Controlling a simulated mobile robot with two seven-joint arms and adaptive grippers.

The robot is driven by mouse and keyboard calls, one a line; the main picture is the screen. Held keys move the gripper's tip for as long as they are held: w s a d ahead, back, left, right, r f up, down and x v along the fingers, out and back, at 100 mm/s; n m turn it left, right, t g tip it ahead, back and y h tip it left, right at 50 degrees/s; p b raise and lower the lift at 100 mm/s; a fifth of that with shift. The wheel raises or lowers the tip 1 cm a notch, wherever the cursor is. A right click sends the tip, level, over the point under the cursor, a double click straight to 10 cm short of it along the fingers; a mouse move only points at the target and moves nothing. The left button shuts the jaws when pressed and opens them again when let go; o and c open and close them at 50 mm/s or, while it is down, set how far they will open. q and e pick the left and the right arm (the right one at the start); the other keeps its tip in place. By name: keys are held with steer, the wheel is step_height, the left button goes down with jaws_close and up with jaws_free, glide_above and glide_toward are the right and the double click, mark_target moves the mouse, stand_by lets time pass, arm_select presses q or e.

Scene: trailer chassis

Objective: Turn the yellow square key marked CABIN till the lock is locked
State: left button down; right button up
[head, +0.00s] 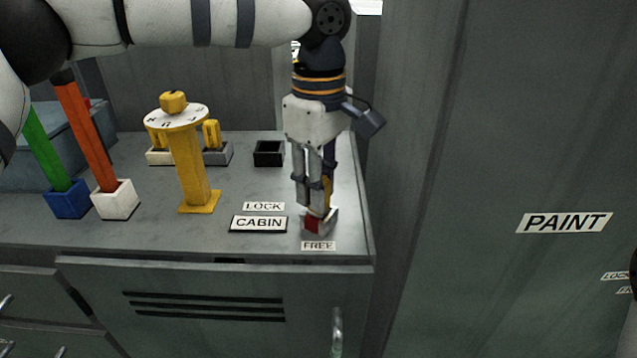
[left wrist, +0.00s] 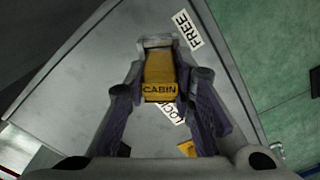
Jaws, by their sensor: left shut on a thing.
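The yellow square key marked CABIN (left wrist: 160,76) shows in the left wrist view between the fingers of my left gripper (head: 316,207). The gripper points down and is shut on the key. In the head view the fingers hide most of the key. The key stands at a small lock base (head: 333,222) with a red face (head: 314,223), at the counter's front right. The white FREE label (head: 318,245) lies in front of the base. The LOCK label (head: 264,206) lies to its left, above the CABIN plate (head: 258,224). My right gripper is not in view.
A yellow post (head: 190,170) with a round white lettered top stands left on the counter. Behind it are yellow keys (head: 211,134) and an empty black socket (head: 269,154). Orange (head: 85,135) and green (head: 45,150) handles stand further left. A tall panel marked PAINT (head: 564,223) is at right.

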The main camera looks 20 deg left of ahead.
arm_select(q)
steer(key=m, duration=0.3)
steer(key=c, duration=1.3)
jaws_free()
